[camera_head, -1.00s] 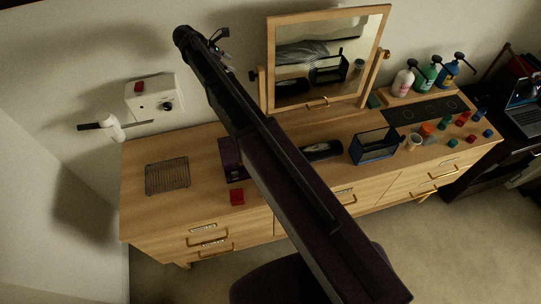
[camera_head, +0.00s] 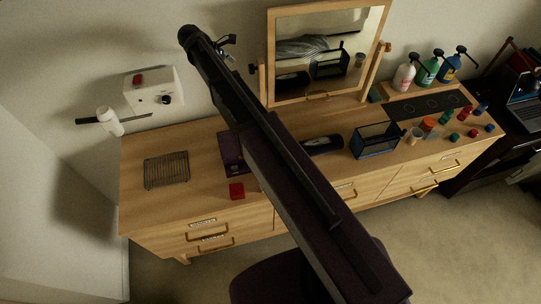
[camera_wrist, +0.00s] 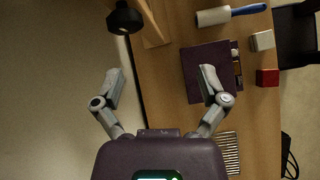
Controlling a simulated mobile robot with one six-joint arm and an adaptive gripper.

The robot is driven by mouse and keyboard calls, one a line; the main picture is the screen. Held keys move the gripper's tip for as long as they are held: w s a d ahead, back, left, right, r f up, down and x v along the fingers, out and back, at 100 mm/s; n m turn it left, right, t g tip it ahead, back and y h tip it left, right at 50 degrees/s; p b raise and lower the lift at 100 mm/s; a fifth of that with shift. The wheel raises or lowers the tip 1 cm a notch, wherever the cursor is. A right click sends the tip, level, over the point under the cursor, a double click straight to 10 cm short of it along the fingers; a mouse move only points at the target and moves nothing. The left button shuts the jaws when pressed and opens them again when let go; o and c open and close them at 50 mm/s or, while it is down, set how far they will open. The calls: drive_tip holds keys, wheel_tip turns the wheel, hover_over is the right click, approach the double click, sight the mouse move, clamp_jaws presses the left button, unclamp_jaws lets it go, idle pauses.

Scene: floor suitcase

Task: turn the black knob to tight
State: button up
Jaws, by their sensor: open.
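The black knob (camera_head: 252,70) sticks out from the left post of the tilting wooden mirror (camera_head: 263,84). In the wrist view the black knob (camera_wrist: 125,18) shows at the top, beside the wooden mirror part (camera_wrist: 152,22). My gripper (camera_head: 229,40) is up and left of the knob in the head view. In the wrist view my gripper (camera_wrist: 160,78) has its two fingers spread wide with nothing between them. The knob lies beyond the fingertips, nearer the left finger, and is not touched. The knob's marking, if any, cannot be read.
The wooden dresser (camera_head: 205,185) carries a wire rack (camera_head: 166,170), a purple flat item (camera_head: 232,160), a red block (camera_head: 236,191) and a blue basket (camera_head: 376,142). A white wall box (camera_head: 150,90) hangs at left. A lint roller (camera_wrist: 230,14) lies on the dresser top.

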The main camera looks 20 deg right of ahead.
drive_tip(key=s+d+f+m+y+b, duration=0.3)
drive_tip(key=s+f+m+b, duration=0.4)
drive_tip(key=s+f+b, duration=0.3)
drive_tip(key=s+d+f+m+y+b, duration=0.3)
drive_tip(key=s+f+m+b, duration=0.3)
drive_tip(key=s+f+b, duration=0.4)
drive_tip(key=shift+s+d+f+m+y+b, duration=0.4)
drive_tip(key=shift+s+d+f, duration=0.6)
drive_tip(key=shift+f, duration=1.75)
drive_tip(key=shift+s+a, duration=0.2)
drive_tip(key=shift+s, duration=0.1)
drive_tip(key=s+m+y, duration=0.1)
drive_tip(key=s+m, duration=0.1)
drive_tip(key=s, duration=0.1)
drive_tip(key=shift+d, duration=0.15)
